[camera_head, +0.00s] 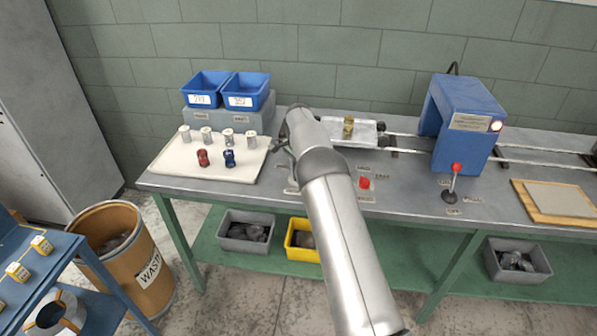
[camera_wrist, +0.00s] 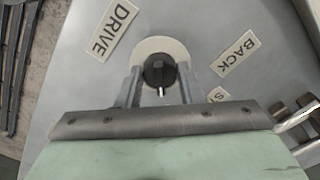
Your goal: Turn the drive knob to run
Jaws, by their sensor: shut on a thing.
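The drive knob (camera_wrist: 158,70) is a dark round knob on a pale disc in the wrist view. A white mark on it faces the bottom of the picture. My gripper (camera_wrist: 158,84) has one finger on each side of the knob and is shut on it. A DRIVE label (camera_wrist: 114,28) lies up and left of the knob. A BACK label (camera_wrist: 236,53) lies to its right. A third label (camera_wrist: 216,95), starting with S, is partly covered by my gripper. No label reading run can be made out. In the head view my arm hides the knob.
On the grey bench (camera_head: 410,185) a red button (camera_head: 364,182) stands right of my arm. A lever with a red top (camera_head: 456,168) stands before the blue machine (camera_head: 468,105). Left are a white mat (camera_head: 165,170) with several cylinders and two blue bins (camera_head: 245,88).

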